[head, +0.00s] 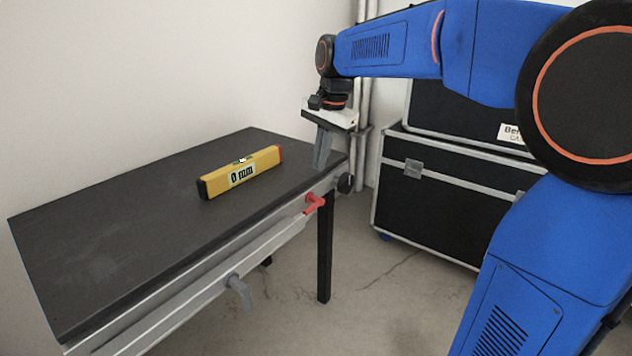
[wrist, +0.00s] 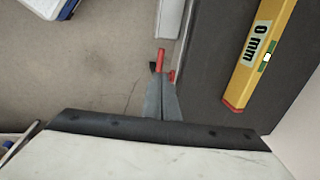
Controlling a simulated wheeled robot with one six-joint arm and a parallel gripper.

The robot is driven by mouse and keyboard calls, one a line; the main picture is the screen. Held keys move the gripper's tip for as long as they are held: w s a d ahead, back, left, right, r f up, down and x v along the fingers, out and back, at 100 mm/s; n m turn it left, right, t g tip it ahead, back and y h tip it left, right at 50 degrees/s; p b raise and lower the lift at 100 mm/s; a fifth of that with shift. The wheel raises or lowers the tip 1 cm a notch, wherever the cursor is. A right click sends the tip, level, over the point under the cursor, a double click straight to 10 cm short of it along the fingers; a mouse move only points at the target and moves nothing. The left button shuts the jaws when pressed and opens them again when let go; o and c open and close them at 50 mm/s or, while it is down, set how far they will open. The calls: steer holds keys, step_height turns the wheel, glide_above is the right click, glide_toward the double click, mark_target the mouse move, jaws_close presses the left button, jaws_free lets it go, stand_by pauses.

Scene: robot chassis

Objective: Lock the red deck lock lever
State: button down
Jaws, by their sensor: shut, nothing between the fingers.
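The red deck lock lever (head: 314,203) sits on the front side rail of the dark-topped table (head: 110,225), near its right end. Its handle sticks out from the rail. In the wrist view the red lever (wrist: 161,60) shows just beyond my fingertips, partly hidden behind them. My gripper (head: 320,166) points down above the table's right end, behind the lever in the head view. Its grey fingers are closed together with nothing between them; they also show in the wrist view (wrist: 161,85). I cannot tell whether the fingertips touch anything.
A yellow spirit level (head: 240,172) marked "0 mm" lies on the table top. A grey lever (head: 240,291) hangs from the front rail, left of the red one. A black round knob (head: 346,183) is at the table's corner. Black cases (head: 440,195) stand at the right; floor between is clear.

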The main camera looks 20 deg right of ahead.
mark_target(311, 209)
steer(key=f, duration=0.4)
steer(key=w+a+f, duration=0.1)
steer(key=f, duration=0.3)
steer(key=w+f, duration=0.1)
steer(key=f, duration=0.4)
steer(key=shift+w+a, duration=0.1)
steer(key=shift+a, duration=0.1)
steer(key=shift+a+f, duration=0.15)
steer(key=shift+s+a+f+t+h, duration=0.15)
steer(key=shift+f+t+h, duration=0.25)
steer(key=shift+h, duration=0.2)
steer(key=shift+s+a+f+t+h, duration=0.15)
steer(key=shift+f+t+h, duration=0.1)
steer(key=shift+t+h, duration=0.3)
step_height(311, 209, down, 7)
steer(key=shift+w+d, duration=0.3)
steer(key=shift+d, duration=0.15)
steer(key=shift+f, duration=0.2)
stand_by(0.4)
steer(key=v, duration=1.7)
steer(key=shift+r, duration=0.2)
